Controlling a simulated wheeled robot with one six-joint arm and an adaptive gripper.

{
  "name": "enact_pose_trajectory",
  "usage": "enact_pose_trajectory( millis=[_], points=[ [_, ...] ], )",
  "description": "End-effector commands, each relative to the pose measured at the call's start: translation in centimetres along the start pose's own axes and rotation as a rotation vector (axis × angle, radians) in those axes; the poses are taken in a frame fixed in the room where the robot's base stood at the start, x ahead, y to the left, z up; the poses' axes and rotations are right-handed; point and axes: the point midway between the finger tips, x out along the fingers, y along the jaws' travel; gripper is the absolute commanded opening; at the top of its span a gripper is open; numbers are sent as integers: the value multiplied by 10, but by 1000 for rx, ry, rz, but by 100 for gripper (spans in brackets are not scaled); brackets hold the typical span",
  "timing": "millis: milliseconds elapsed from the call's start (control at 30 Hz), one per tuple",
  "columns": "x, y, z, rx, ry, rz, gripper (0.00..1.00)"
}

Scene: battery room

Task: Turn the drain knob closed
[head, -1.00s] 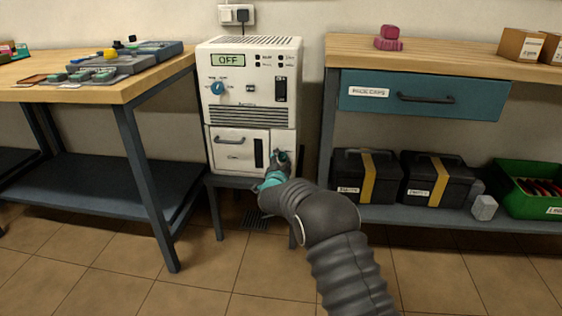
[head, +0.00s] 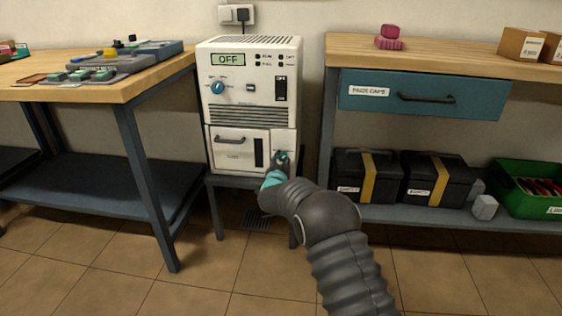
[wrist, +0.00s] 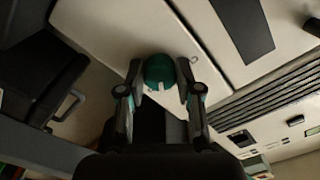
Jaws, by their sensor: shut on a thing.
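The drain knob (wrist: 159,70) is a round green knob with a pale mark on its edge, on the lower right panel of the white machine (head: 224,122). In the wrist view my gripper (wrist: 160,76) has one finger on each side of the knob, closed on it. In the head view my gripper (head: 281,160) is at that panel, and its fingers and wrist hide most of the knob. The machine's display (head: 228,59) reads OFF. Its blue dial (head: 217,88) is above the vent slots, and the front door with a handle (head: 233,138) is shut.
A workbench (head: 130,84) stands left of the machine. The right bench has a blue drawer (head: 425,97), with dark cases (head: 437,182) and a green crate (head: 525,204) on its lower shelf. A floor grate (head: 259,220) lies below the machine; the tiled floor in front looks clear.

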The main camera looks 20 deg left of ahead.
Motion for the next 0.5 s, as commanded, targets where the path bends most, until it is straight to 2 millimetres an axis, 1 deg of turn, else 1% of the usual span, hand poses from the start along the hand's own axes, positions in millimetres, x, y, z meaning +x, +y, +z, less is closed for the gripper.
enact_pose_trajectory(
  millis=[500],
  points=[
    [0, 1, -1, -483, 0, 0, 0]
  ],
)
